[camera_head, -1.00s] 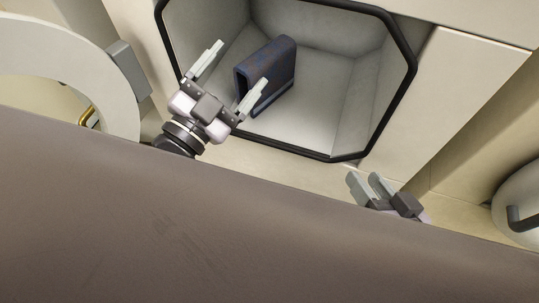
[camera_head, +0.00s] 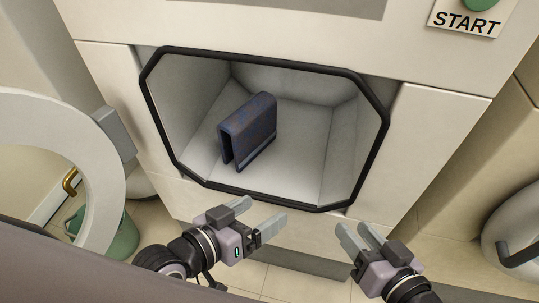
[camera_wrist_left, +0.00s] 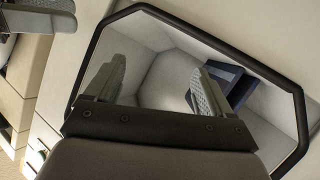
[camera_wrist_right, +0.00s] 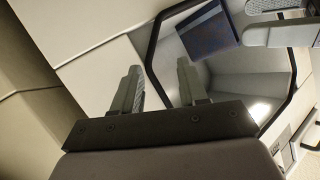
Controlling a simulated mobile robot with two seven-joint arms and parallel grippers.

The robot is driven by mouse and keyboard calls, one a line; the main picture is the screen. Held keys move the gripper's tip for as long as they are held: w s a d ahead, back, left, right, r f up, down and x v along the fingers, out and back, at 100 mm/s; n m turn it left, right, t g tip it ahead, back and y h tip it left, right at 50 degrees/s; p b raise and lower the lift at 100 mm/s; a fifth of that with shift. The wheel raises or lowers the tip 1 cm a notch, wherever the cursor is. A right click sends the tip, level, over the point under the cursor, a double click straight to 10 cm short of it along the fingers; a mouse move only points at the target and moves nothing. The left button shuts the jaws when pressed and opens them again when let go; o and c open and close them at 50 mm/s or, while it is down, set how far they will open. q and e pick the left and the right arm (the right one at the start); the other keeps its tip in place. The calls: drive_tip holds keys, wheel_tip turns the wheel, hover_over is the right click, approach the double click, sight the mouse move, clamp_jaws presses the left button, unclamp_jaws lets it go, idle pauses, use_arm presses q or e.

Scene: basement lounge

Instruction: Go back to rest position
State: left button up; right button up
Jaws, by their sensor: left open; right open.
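My left gripper (camera_head: 268,222) is open and empty, below the front of a recessed white compartment (camera_head: 310,120) with a black octagonal rim. My right gripper (camera_head: 358,238) is open and empty, a little to the right, also below the rim. A dark blue, rust-marked folded object (camera_head: 248,130) stands upright inside the compartment, apart from both grippers. It also shows in the left wrist view (camera_wrist_left: 238,88) and the right wrist view (camera_wrist_right: 208,32). In the left wrist view a finger covers part of it.
A round open door ring (camera_head: 105,190) stands at the left, with a green bin (camera_head: 122,240) behind it. A START sign (camera_head: 466,22) with a green button is at the upper right. A rounded white thing with a dark handle (camera_head: 518,256) stands at the far right.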

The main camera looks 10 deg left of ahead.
use_arm(q)
drive_tip(key=s+a+r+y+p, duration=0.2)
drive_tip(key=a+r+p, duration=0.3)
drive_tip(key=p, duration=1)
drive_tip(key=s+a+r+g+y+p, duration=0.1)
drive_tip(key=s+a+r+y+p, duration=0.2)
drive_tip(key=a+r+p, duration=0.3)
wheel_tip(320, 180, up, 4)
drive_tip(key=p, duration=1)
drive_tip(key=shift+r, duration=0.2)
use_arm(e)
drive_tip(key=s+d+r+h, duration=0.2)
drive_tip(key=d+r, duration=0.3)
drive_tip(key=r, duration=0.3)
drive_tip(key=s+d+r+g+h, duration=0.1)
drive_tip(key=s+d+r+h, duration=0.1)
drive_tip(key=d+r, duration=0.4)
drive_tip(key=shift+s+r+h, duration=0.4)
drive_tip(key=shift+r+h, duration=0.3)
drive_tip(key=shift+r, duration=0.15)
